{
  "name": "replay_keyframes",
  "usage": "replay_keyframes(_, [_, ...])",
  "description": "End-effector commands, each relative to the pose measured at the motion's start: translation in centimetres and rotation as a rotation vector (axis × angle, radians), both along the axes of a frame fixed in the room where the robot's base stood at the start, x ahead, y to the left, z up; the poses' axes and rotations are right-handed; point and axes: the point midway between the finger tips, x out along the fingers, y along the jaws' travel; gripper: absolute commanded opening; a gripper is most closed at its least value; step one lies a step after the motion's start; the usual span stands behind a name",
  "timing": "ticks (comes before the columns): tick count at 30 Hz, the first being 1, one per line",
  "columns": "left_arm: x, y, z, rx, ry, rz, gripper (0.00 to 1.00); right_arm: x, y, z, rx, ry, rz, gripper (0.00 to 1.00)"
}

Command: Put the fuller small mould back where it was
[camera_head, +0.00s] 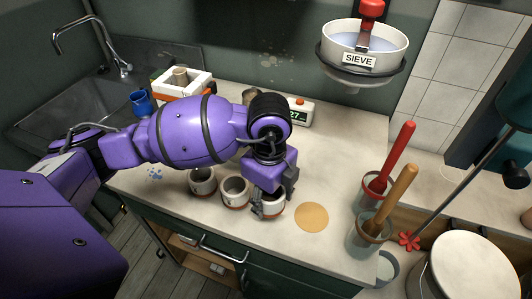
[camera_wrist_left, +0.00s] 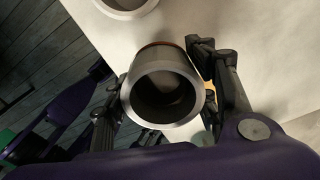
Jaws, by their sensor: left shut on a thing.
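Three small white moulds with reddish-brown bases stand in a row near the counter's front edge: a left one (camera_head: 202,181), a middle one (camera_head: 234,191) and a right one (camera_head: 273,206). My left gripper (camera_head: 265,204) is shut on the right mould, which looks upright at counter level; I cannot tell whether it touches the counter. In the left wrist view the held mould (camera_wrist_left: 163,88) sits between the fingers, its inside dark and its fill level unclear. Part of another mould (camera_wrist_left: 124,5) shows at the top. My right gripper is not in view.
A round tan disc (camera_head: 311,217) lies right of the held mould. Two jugs with a red handle (camera_head: 391,158) and a wooden handle (camera_head: 394,200) stand further right. The sieve (camera_head: 362,50) hangs behind. A timer (camera_head: 298,111) and a blue cup (camera_head: 140,102) stand further back.

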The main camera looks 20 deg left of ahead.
Motion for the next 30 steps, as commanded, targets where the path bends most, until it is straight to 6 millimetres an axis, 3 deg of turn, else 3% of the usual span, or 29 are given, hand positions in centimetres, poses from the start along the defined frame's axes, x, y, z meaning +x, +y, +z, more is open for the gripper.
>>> replay_keyframes(8, [1.5,0.0,-1.5,0.0,-0.003,0.001,0.15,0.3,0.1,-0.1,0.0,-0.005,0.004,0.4])
replay_keyframes(15, [1.7,0.0,-4.7,-0.001,-0.004,-0.001,0.15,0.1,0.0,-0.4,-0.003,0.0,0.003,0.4])
replay_keyframes(26, [1.7,0.0,-5.0,-0.001,-0.004,0.0,0.15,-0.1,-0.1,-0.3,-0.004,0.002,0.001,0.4])
replay_keyframes(27, [1.7,0.0,-5.1,0.0,-0.004,0.0,0.56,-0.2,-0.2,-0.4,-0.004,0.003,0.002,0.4])
replay_keyframes(30, [1.6,0.0,-5.1,0.0,-0.004,0.0,0.69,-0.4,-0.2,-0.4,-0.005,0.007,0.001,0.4])
